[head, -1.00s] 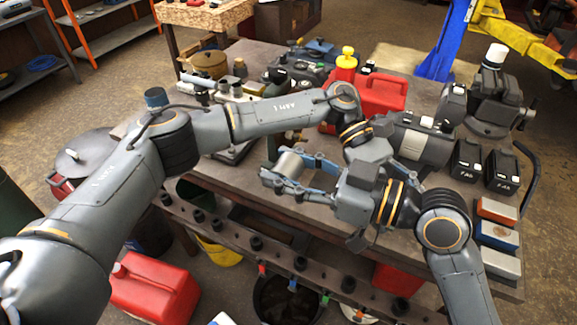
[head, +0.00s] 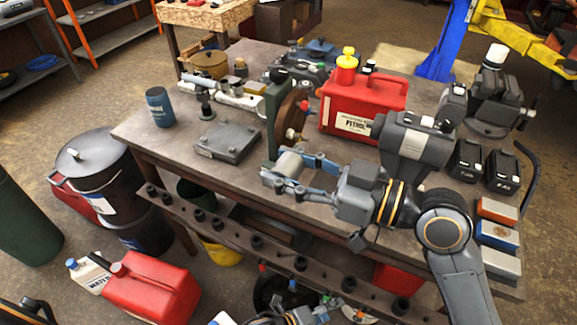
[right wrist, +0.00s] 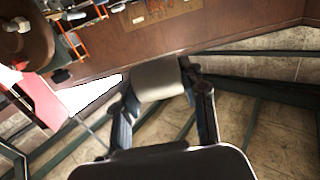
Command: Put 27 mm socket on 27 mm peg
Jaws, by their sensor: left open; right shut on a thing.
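My right gripper (head: 280,178) is shut on a silver cylindrical socket (head: 291,163), held above the front part of the table. The right wrist view shows the socket (right wrist: 157,80) between the two fingers. My left gripper (head: 326,309) is low at the bottom edge of the head view, open, and partly cut off. A rail (head: 236,239) along the table's front carries a row of dark pegs (head: 257,243). I cannot read any size marks, so I cannot tell which is the 27 mm peg.
The table (head: 160,142) holds a red petrol can (head: 360,100), a blue cup (head: 159,107), a grey metal plate (head: 226,141), and black batteries (head: 466,160). The table's left front is clear.

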